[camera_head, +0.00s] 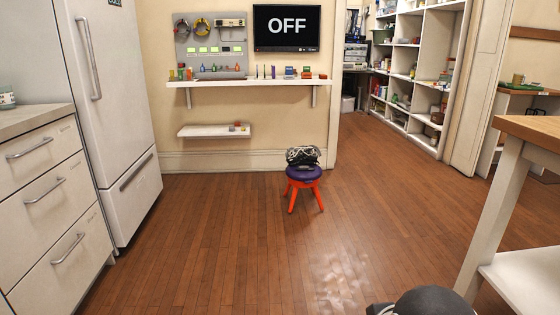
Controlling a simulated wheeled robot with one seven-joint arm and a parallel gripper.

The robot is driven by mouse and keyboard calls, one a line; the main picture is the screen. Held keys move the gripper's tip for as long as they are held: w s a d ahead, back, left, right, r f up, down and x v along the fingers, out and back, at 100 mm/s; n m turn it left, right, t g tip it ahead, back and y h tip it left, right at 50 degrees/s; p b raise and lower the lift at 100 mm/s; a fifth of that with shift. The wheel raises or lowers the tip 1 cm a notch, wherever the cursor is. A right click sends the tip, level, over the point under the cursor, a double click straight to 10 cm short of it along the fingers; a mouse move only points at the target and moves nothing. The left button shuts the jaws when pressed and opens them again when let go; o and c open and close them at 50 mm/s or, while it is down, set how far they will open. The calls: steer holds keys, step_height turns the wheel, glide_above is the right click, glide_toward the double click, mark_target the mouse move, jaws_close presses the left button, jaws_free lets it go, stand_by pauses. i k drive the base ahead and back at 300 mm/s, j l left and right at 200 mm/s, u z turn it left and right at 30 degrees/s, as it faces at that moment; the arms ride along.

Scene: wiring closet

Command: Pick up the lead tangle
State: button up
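A dark tangle with grey and black strands, which looks like the lead tangle (302,155), sits on top of a small stool (304,174). The stool has a purple seat and orange-red legs and stands on the wooden floor in front of the back wall. The tangle is too small to make out single leads. A dark rounded shape at the bottom right edge looks like part of my own body. My gripper is not in view.
Open wooden floor (220,230) lies before the stool. White drawers (48,200) and a fridge (112,110) stand left. A wood-topped table (535,130) stands right. A wall shelf (248,82) holds small items below an "OFF" screen (287,27). A doorway opens to shelving (425,80).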

mark_target(301, 155)
steer(key=i+z, duration=0.15)
steer(key=i, duration=2.15)
steer(key=i+u, duration=0.2)
steer(key=i, duration=0.35)
steer(key=i+l+u, duration=0.15)
steer(key=i, duration=0.35)
steer(key=i+l+u, duration=0.2)
steer(key=i, duration=0.3)
steer(key=i+l+u, duration=0.15)
steer(key=i+l, duration=0.25)
steer(key=i, duration=0.1)
